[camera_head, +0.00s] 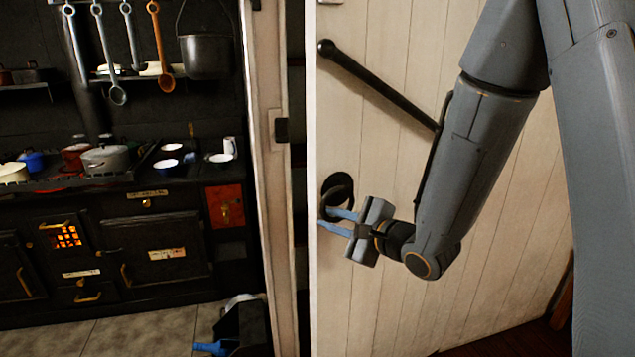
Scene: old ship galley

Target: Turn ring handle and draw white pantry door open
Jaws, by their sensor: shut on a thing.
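The white pantry door (385,165) of upright planks fills the right half of the view. A dark gap shows between its left edge and the pale door post, so the door stands ajar. The black ring handle (337,190) sits near that edge on a dark round plate. My gripper (338,222) is at the handle, its blue fingers pointing left and shut on the ring's lower part. The exact contact is small and partly hidden by the fingers. My arm covers part of the door to the right.
A black diagonal bar (375,82) crosses the door above the handle. The door post (268,150) carries a dark latch plate (282,130). Left stands a black stove (150,230) with pots. A dark bin (240,325) with a blue item stands on the tiled floor by the post.

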